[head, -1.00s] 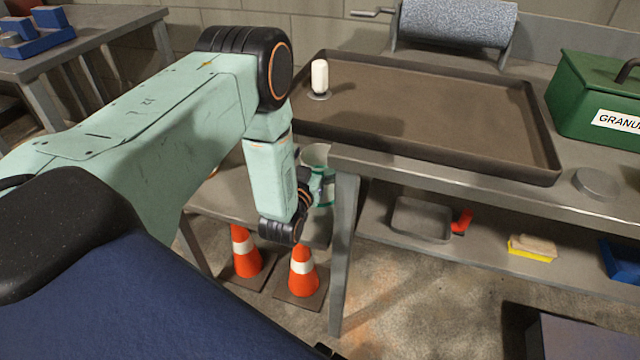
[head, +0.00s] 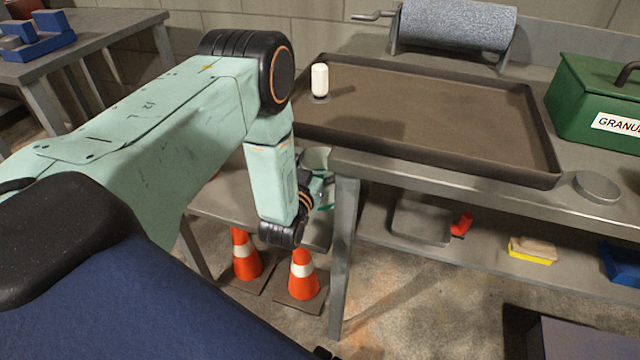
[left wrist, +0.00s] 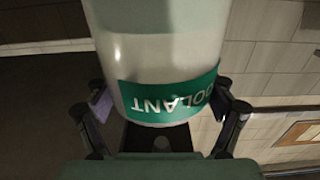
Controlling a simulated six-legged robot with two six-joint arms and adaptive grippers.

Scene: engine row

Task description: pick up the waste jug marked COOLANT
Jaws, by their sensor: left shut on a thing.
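The waste jug is a pale, translucent container with a green label band. In the left wrist view the jug (left wrist: 160,55) fills the upper middle, and its label reads upside down, "OOLANT" showing with the first letter cut off. My left gripper (left wrist: 160,105) has one finger on each side of the jug and is shut on it. In the head view the jug (head: 318,157) shows only in part behind my left forearm, beside the bench's near-left corner. My left gripper (head: 314,188) is partly hidden there. I do not see my right gripper.
A low shelf (head: 230,207) lies below the jug, with two orange cones (head: 303,275) under it. The bench leg (head: 343,255) stands close right of the gripper. A dark tray (head: 430,115) with a white bottle (head: 320,80) and a green box (head: 600,100) are on the bench.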

